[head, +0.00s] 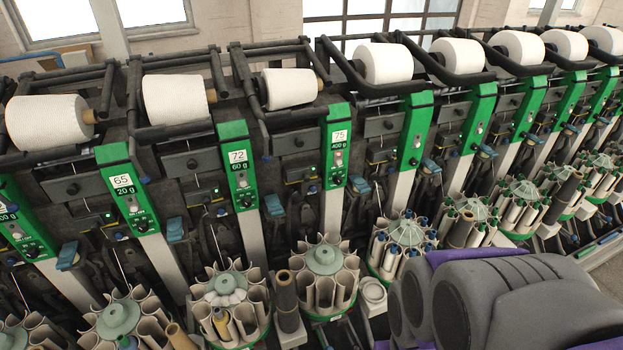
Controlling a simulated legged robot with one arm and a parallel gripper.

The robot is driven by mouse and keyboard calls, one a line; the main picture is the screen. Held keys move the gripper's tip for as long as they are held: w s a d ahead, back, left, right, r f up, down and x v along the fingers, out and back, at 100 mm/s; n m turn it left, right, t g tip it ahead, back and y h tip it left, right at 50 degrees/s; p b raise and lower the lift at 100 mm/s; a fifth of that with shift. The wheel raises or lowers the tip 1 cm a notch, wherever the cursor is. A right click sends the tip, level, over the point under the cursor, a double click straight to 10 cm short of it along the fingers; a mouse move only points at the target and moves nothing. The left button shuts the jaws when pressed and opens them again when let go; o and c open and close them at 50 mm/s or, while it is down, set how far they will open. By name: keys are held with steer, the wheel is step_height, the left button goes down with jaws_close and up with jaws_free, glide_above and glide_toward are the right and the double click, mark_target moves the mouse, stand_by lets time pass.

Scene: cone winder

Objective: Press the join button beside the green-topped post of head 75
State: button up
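The green-topped post (337,160) of head 75 stands near the middle of the head view. Its label (340,136) reads 75, with 400 g on a dark display below. Under the display are a small light-coloured control and a dark round knob (337,179). Which control is the join button is too small to tell. A white yarn cone (289,88) sits in the cradle up and left of the post. Grey rounded parts of my own arm or body fill the lower right. My gripper's fingertips do not show.
Neighbouring green posts, labelled 72 (238,165) and 65 (128,190), stand to the left. More heads run off to the right. Round bobbin magazines (325,277) stand in front of the posts, with a dark tube (286,300) between two of them.

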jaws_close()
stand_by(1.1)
